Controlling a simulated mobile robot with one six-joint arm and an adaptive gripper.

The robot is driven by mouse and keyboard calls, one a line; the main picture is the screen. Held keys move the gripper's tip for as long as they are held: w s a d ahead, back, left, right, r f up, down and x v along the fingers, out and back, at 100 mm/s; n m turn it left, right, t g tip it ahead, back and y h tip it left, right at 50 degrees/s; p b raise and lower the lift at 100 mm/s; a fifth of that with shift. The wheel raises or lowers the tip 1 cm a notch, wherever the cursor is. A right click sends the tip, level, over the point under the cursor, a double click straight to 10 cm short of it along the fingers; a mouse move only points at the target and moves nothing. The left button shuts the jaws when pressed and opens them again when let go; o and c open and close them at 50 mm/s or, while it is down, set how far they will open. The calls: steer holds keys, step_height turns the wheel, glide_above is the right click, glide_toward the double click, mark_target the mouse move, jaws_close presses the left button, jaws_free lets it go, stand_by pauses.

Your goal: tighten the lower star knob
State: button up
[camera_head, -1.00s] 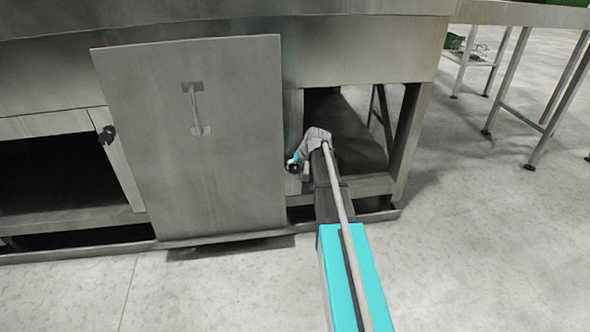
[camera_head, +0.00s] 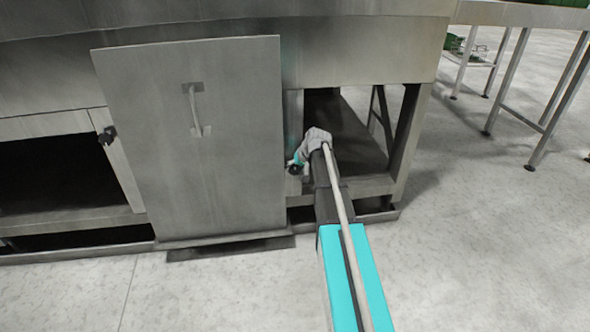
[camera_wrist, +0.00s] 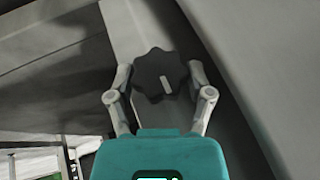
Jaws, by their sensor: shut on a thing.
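A black star knob (camera_wrist: 160,77) with a pale bar mark on its face sits on a light metal post in the wrist view. My gripper (camera_wrist: 160,80) has its two fingers on either side of the knob and is shut on it. In the head view my gripper (camera_head: 296,164) is at the lower right of the grey panel, against the post beside it. The knob there shows only as a small dark spot (camera_head: 294,169), partly hidden by the gripper.
A large grey panel with a handle (camera_head: 195,150) stands left of my gripper. Another black knob (camera_head: 107,135) is on a post at the panel's left. An open bay (camera_head: 350,130) lies to the right. The floor at right is clear below a metal table (camera_head: 525,14).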

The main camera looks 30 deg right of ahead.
stand_by(0.9)
steer(key=o, duration=0.9)
steer(key=shift+c, duration=0.2)
steer(key=shift+r, duration=0.15)
steer(key=p+v, duration=1.2)
steer(key=v, duration=0.1)
steer(key=shift+r, duration=0.2)
steer(key=shift+s+d, duration=0.1)
